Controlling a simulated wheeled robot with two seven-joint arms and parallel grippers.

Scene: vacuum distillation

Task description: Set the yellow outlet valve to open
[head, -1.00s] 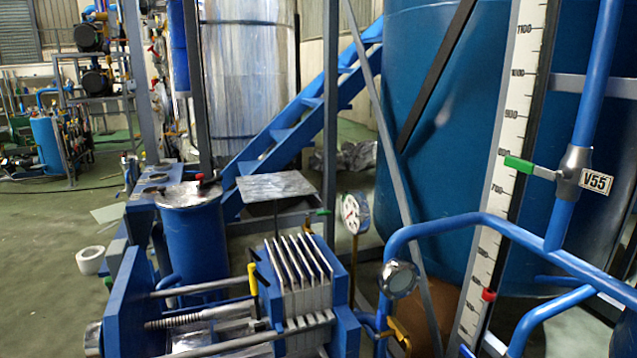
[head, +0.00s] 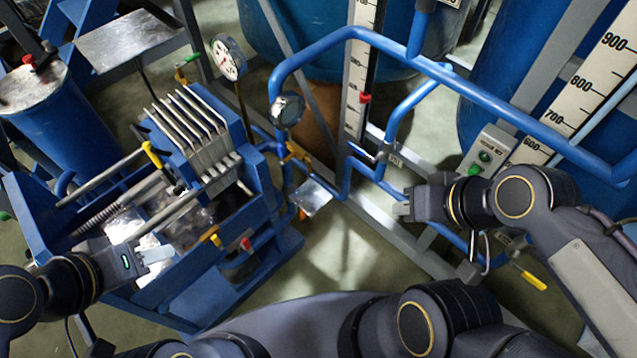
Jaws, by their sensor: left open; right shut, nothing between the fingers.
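Several yellow handles show, and I cannot tell which one is the outlet valve. One yellow handle (head: 297,152) is on the blue pipe below the round sight glass (head: 287,110). Another yellow handle (head: 533,280) is at the lower right, beyond and below my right gripper. A third yellow handle (head: 152,155) stands at the filter press, and a small one (head: 212,237) is low on its frame. My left gripper (head: 162,258) is open and empty over the front of the press. My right gripper (head: 403,207) is shut and empty, in front of the pipes, apart from every yellow handle.
The blue filter press (head: 260,190) fills the left, with a pressure gauge (head: 228,58) behind it. A long blue pipe (head: 490,90) crosses the upper right. A control box with green button (head: 487,153) stands behind my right arm. Bare floor (head: 350,255) shows between the grippers.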

